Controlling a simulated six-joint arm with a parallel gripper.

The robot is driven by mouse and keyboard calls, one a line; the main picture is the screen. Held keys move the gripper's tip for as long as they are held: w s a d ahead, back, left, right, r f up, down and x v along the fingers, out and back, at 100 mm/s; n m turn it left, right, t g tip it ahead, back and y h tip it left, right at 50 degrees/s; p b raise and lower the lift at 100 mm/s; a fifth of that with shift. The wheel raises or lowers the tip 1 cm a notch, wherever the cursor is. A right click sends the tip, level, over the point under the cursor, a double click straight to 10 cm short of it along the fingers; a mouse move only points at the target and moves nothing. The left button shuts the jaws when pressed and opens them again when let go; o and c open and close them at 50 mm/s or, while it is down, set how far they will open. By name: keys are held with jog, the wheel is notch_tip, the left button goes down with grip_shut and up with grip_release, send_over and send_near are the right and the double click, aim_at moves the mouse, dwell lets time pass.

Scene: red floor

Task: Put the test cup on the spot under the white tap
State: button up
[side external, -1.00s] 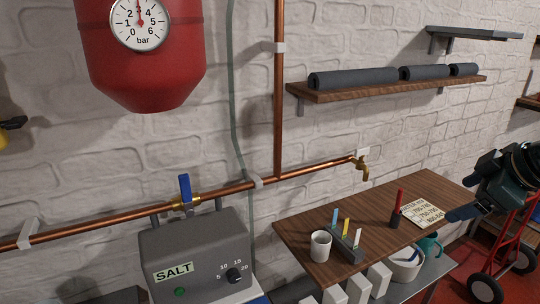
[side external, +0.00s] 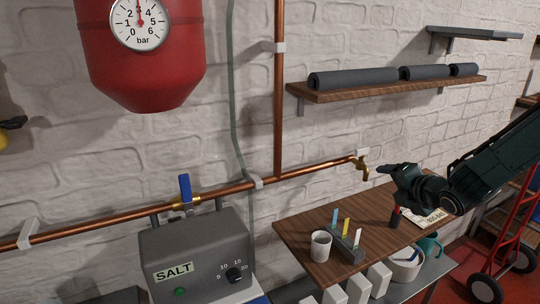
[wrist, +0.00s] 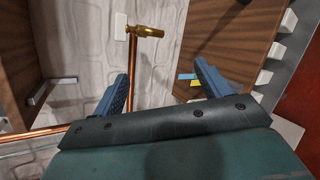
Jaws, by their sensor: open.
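A white cup (side external: 320,246) stands upright near the left front corner of the wooden table. The tap (side external: 362,168) on the copper pipe looks brass, with a white plate behind it; it also shows in the wrist view (wrist: 147,31). I cannot make out a marked spot on the table under it. My gripper (side external: 385,169) is open and empty, in the air above the table's back right part, close to the tap's right. Its two fingers (wrist: 161,72) are spread in the wrist view. I cannot make out the cup there.
A grey rack (side external: 347,246) with blue, yellow and white strips stands just right of the cup. A red and black marker (side external: 395,217) and a printed card (side external: 428,216) are farther right. The wooden table (side external: 300,226) is bare at its back left.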

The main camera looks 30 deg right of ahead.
notch_tip(320, 180, down, 5)
jog(key=w+a+n+t, duration=0.2)
jog(key=w+n, duration=0.1)
jog(key=n, duration=0.4)
jog(key=n+t+y, duration=0.2)
jog(key=n+y, duration=0.6)
jog(key=n, duration=0.7)
send_near(314, 236)
jog(key=shift+s+d+r, duration=0.15)
jog(key=shift+s+r, duration=0.15)
jog(key=shift+r, duration=0.4)
jog(key=shift+w+a+f+m+t, duration=0.2)
jog(key=shift+w+f+m+t, duration=0.1)
jog(key=shift+w+f+m, duration=0.45)
jog(key=shift+w+f+m+t, duration=0.2)
jog(key=shift+f+m, duration=0.1)
jog(key=shift+m, duration=0.3)
jog(key=shift+w+f+m+t, duration=0.15)
jog(key=shift+f+m+t, duration=0.1)
jog(key=shift+m, duration=0.3)
jog(key=shift+x, duration=1.25)
jog(key=shift+a, duration=0.1)
jog(key=shift+x, duration=2.45)
